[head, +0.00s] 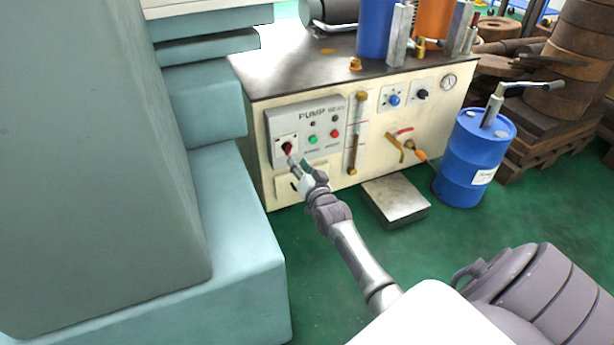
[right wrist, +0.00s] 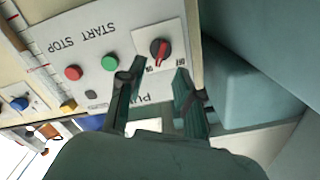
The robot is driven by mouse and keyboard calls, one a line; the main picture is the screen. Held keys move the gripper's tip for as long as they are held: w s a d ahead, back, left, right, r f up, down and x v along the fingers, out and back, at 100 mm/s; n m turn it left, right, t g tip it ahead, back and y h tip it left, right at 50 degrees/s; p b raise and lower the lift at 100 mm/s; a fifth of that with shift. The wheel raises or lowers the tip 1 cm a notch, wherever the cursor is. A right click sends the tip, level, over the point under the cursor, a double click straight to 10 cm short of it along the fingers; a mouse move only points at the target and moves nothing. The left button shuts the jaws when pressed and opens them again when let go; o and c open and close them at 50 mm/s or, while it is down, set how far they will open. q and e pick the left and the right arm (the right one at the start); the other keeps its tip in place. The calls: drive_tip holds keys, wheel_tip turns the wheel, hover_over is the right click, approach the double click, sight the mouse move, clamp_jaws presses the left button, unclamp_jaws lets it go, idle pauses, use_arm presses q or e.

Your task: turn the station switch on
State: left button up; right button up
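The station switch (head: 287,147) is a red and black rotary knob on a white plate at the left of the grey pump panel (head: 322,108). It also shows in the right wrist view (right wrist: 161,49), where the picture is upside down and ON and OFF labels sit by the knob. The red pointer leans slightly toward the OFF side. My right gripper (head: 296,163) is just in front of the switch in the head view. In the right wrist view its fingers (right wrist: 153,78) are apart with nothing between them. My left gripper is out of view.
Green START (head: 312,139) and red STOP (head: 334,134) buttons sit right of the switch. A pale teal machine body (head: 225,200) stands close on the left. A metal block (head: 396,201) and blue drum (head: 473,165) stand on the floor to the right.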

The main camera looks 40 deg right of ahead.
drive_tip(key=v, duration=0.6)
drive_tip(key=shift+s, duration=0.2)
